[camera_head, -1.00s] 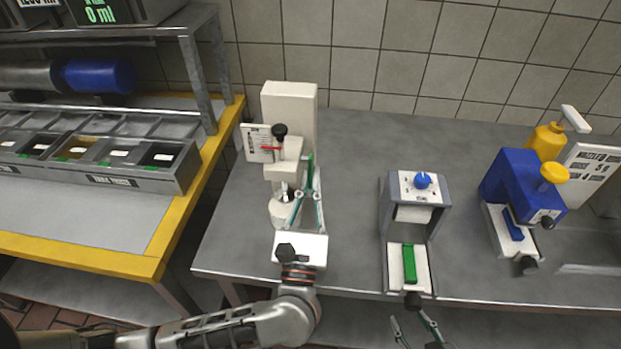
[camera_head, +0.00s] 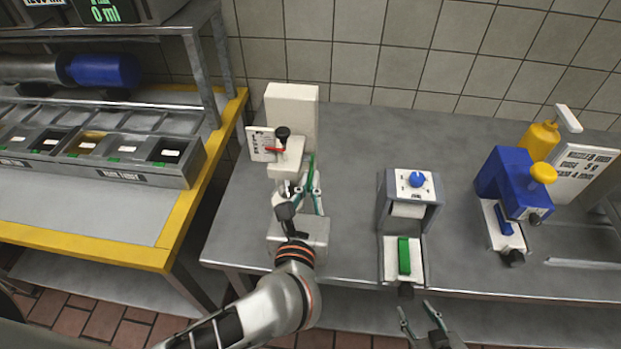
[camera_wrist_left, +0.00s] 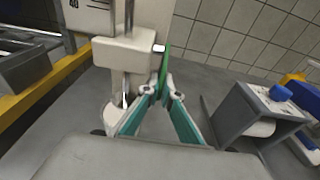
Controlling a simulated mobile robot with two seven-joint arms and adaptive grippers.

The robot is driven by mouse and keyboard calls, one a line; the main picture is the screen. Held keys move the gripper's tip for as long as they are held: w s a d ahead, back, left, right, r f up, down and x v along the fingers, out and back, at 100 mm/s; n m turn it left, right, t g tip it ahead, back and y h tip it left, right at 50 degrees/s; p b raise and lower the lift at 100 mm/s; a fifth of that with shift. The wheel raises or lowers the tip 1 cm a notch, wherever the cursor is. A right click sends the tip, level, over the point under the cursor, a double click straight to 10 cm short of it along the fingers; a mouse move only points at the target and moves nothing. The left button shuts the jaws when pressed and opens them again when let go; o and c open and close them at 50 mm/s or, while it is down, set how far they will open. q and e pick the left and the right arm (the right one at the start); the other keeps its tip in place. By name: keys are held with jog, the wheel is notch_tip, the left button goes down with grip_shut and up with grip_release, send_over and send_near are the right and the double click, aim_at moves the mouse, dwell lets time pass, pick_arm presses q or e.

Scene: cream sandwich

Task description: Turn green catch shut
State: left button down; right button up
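The green catch (camera_head: 310,166) is a thin upright green plate on the right side of a white press-like device (camera_head: 290,110). It also shows in the left wrist view (camera_wrist_left: 164,66), just right of the white block. My left gripper (camera_head: 309,190) is at the catch, and its teal fingers stand on either side of the catch's lower part. In the left wrist view its fingertips (camera_wrist_left: 162,92) are close to the plate, but I cannot tell whether they touch it. My right gripper (camera_head: 416,308) is open and empty in front of the table edge.
A grey stand with a blue knob (camera_head: 417,180) and a green block (camera_head: 404,256) is to the right. Farther right are a blue device (camera_head: 510,185) and a yellow bottle (camera_head: 541,138). A yellow-edged bench (camera_head: 185,215) with bins is at left.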

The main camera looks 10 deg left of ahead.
pick_arm(q)
jog(key=shift+s+r+g, duration=0.15)
jog(key=shift+g, duration=0.35)
jog(key=c, duration=2.2)
grip_release()
jog(key=shift+c, duration=0.2)
jog(key=shift+s, duration=0.1)
jog(key=v, duration=1.1)
jog(key=shift+s, duration=0.4)
jog(key=shift+r, duration=0.1)
